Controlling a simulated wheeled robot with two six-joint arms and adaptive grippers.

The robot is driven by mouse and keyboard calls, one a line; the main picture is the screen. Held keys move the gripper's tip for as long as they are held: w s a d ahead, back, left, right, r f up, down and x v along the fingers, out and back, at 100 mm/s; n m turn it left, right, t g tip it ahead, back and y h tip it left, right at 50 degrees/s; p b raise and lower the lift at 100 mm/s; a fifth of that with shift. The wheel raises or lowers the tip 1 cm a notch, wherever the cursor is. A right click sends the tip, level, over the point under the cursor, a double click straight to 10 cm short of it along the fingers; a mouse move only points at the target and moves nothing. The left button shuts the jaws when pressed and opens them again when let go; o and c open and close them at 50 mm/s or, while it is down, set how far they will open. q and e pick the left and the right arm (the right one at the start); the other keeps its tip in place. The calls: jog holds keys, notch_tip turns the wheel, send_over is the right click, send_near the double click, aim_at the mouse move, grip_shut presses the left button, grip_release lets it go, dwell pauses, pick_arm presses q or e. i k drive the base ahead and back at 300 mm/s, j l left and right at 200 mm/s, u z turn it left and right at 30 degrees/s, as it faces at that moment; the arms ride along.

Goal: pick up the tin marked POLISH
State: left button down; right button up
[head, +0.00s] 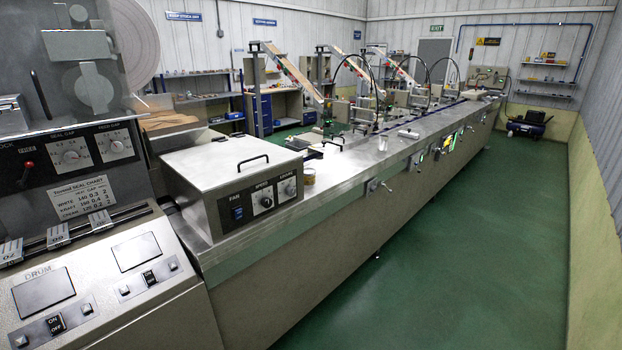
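No label reading POLISH can be made out in the head view. A small round yellowish container (309,176) stands on the metal bench top just behind the fan box; its marking is too small to read, so I cannot tell if it is the tin. A small pale cylinder (383,143) stands farther along the bench, and a pale roll-like item (408,134) lies near it. Neither of my grippers is in view.
The metal fan box (240,170) with a top handle and knobs sits on the near bench end. The long machine bench (345,168) runs to the back right. A control console (90,250) stands at left. The green floor (480,240) along the bench is clear.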

aim_at(309, 173)
jog(key=u, duration=0.4)
jog(key=i+l+u, duration=0.5)
jog(key=l, duration=0.35)
jog(key=i+l+u, duration=0.35)
jog(key=l, duration=0.35)
jog(key=i+l+u, duration=0.2)
jog(key=l, duration=0.15)
